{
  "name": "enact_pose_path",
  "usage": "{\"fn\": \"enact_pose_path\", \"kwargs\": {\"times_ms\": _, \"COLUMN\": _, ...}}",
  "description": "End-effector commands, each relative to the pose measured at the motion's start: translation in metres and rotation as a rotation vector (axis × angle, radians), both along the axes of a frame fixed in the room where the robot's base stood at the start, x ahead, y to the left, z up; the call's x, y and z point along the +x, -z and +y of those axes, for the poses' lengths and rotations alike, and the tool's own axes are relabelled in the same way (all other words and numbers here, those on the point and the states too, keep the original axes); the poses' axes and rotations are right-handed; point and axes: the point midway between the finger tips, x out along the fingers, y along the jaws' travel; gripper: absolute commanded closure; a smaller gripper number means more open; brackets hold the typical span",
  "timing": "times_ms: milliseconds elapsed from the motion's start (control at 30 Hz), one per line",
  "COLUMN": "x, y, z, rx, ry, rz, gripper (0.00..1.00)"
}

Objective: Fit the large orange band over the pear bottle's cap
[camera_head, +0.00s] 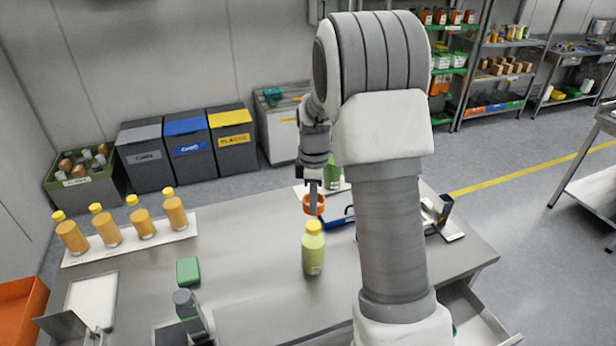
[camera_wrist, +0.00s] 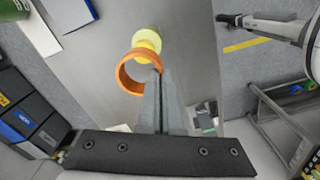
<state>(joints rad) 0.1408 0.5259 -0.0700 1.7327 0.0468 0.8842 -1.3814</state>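The large orange band (camera_head: 314,205) is in my gripper (camera_head: 313,186), which is shut on one side of its wall. In the wrist view the band (camera_wrist: 127,72) hangs off the left of the fingertips (camera_wrist: 158,82), its opening showing. The pear bottle (camera_head: 313,254), pale green with a yellow cap (camera_head: 313,227), stands upright on the steel table. In the head view the band is above and beyond the cap. In the wrist view the bottle's cap (camera_wrist: 146,40) shows just past the band, apart from it as far as I can tell.
Several orange bottles (camera_head: 110,233) stand on a white board at the left. A green block (camera_head: 188,271) lies left of the pear bottle. A green bottle (camera_head: 332,174) and a dark blue tool (camera_head: 338,222) are behind it. The table (camera_head: 258,250) is bare around the pear bottle.

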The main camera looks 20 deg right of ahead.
Motion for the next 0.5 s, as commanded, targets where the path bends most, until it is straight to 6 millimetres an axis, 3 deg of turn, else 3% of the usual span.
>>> {"fn": "enact_pose_path", "kwargs": {"times_ms": 167, "x": 0.0, "y": -0.004, "z": -0.003, "rx": 0.0, "ry": -0.024, "rz": 0.001, "gripper": 1.0}}
{"fn": "enact_pose_path", "kwargs": {"times_ms": 500, "x": 0.0, "y": 0.016, "z": -0.003, "rx": -0.001, "ry": -0.025, "rz": 0.002, "gripper": 1.0}}
